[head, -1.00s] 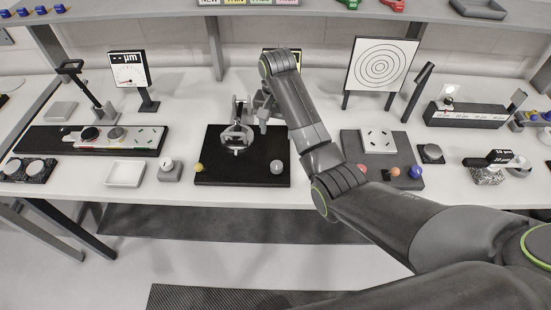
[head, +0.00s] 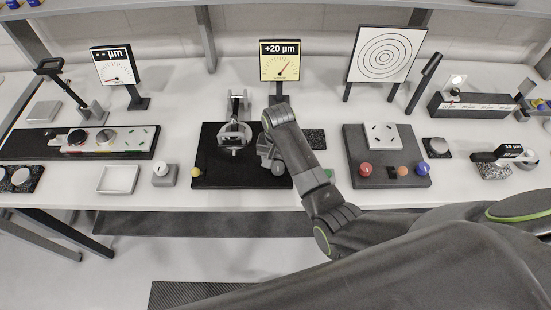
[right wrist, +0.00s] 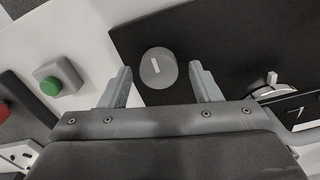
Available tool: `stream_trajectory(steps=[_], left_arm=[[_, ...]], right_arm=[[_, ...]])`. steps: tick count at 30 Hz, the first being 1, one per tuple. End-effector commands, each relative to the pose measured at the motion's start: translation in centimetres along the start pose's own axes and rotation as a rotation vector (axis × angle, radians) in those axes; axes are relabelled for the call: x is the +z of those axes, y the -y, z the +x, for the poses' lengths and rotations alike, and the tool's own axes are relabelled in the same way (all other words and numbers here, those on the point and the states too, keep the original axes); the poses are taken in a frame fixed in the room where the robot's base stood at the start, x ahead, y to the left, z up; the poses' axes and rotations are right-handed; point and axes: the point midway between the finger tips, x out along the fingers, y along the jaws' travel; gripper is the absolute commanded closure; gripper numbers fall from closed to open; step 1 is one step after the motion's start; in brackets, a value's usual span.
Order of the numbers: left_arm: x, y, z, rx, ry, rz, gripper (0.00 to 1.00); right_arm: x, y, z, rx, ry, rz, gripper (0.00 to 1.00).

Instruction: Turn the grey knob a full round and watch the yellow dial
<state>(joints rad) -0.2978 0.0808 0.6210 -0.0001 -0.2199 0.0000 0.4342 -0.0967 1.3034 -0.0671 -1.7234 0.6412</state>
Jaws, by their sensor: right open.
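The round grey knob (head: 278,168) sits at the front right of the black base plate (head: 220,180), partly hidden by my right gripper (head: 268,152). In the right wrist view the knob (right wrist: 157,68) has a pale line on its top and shows between the two fingers of my open right gripper (right wrist: 160,78), with a gap on each side. The yellow dial (head: 280,67) stands behind the plate in clear view and reads +20 µm, its needle pointing up and right. A mirror mount (head: 236,132) stands on the plate. My left gripper is not in view.
A small yellow ball (head: 196,172) is at the plate's front left. A green button (right wrist: 50,86) on a grey block is close to the plate's right side. A grey board (head: 385,178) with red and blue knobs lies further right.

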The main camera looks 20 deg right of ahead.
Motion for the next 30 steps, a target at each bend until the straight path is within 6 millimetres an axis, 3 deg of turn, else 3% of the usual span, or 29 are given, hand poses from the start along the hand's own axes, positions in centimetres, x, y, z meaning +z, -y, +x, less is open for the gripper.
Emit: stream_trajectory(steps=[5,15,30], left_arm=[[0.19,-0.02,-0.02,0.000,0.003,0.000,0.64],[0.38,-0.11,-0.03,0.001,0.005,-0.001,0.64],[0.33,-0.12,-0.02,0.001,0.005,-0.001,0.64]], right_arm=[[0.01,0.02,-0.01,0.000,0.000,0.000,0.43],[-0.02,0.02,-0.03,0.000,0.000,0.000,0.86],[-0.06,0.05,-0.04,0.000,-0.002,-0.133,0.87]])
